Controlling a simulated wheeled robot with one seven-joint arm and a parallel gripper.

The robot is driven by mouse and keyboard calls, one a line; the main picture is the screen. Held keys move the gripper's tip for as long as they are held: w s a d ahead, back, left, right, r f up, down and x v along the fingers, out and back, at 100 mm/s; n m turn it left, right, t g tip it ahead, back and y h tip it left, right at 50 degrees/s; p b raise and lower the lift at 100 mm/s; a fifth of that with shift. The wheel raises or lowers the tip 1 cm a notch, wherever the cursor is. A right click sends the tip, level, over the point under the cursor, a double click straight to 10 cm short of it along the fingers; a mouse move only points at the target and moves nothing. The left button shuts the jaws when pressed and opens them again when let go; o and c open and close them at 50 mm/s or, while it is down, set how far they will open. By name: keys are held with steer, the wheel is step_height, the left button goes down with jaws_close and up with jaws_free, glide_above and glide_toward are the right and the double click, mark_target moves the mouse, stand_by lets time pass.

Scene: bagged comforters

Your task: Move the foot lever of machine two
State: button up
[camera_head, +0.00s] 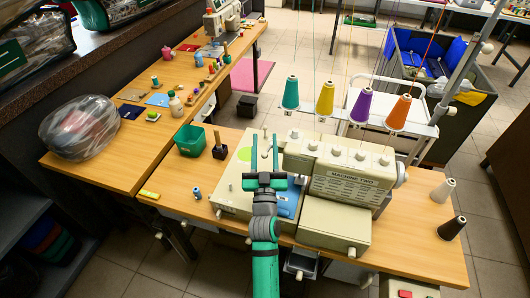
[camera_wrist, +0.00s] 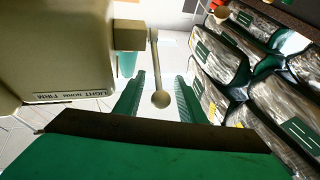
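Machine two (camera_head: 345,182) is a cream sewing machine with a "MACHINE TWO" label, on the wooden table (camera_head: 415,245). My gripper (camera_head: 265,138) is open at the machine's left side, its two green fingers pointing away from me. In the wrist view the fingers (camera_wrist: 157,84) stand apart on either side of a thin lever (camera_wrist: 160,98) with a round ball end. The lever hangs from a square block on the machine's cream body. It looks to be between the fingers; I cannot tell whether they touch it. A small pale knob (camera_head: 265,130) shows between the fingertips in the head view.
Teal, yellow, purple and orange thread cones (camera_head: 362,106) stand above the machine. A green bin (camera_head: 190,141) and a dark block (camera_head: 219,149) sit to the left. A bagged bundle (camera_head: 80,128) lies at the far left.

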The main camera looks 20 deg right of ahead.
steer(key=shift+s+f, duration=0.1)
steer(key=v, duration=1)
steer(key=shift+s, duration=0.2)
stand_by(0.9)
steer(key=shift+a+f, duration=0.1)
